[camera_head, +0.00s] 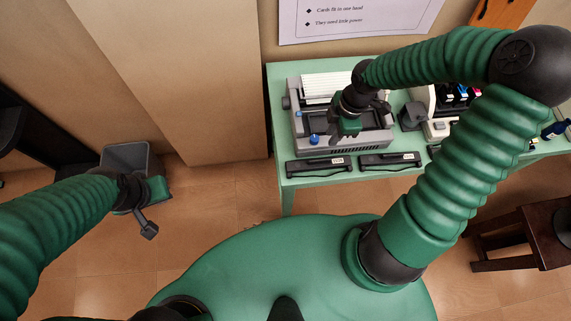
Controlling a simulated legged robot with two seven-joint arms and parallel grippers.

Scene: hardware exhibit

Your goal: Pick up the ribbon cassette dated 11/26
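Two long black ribbon cassettes lie side by side along the front edge of the green table: a left cassette (305,168) and a right cassette (376,162). Each has a small white label near its right end, too small for me to read the date, so I cannot tell which is 11/26. My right gripper (343,136) hangs over the grey printer (374,141), above and behind the gap between the cassettes; its finger opening is unclear. My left gripper (149,230) is far left, away from the table, by a grey bin; its opening is unclear too.
The green table (279,112) stands against the wall. A small dark grey block (412,115) and a pale device (437,130) stand right of the printer. The grey bin (126,155) is on the floor at left. A dark wooden stool (520,238) stands at lower right.

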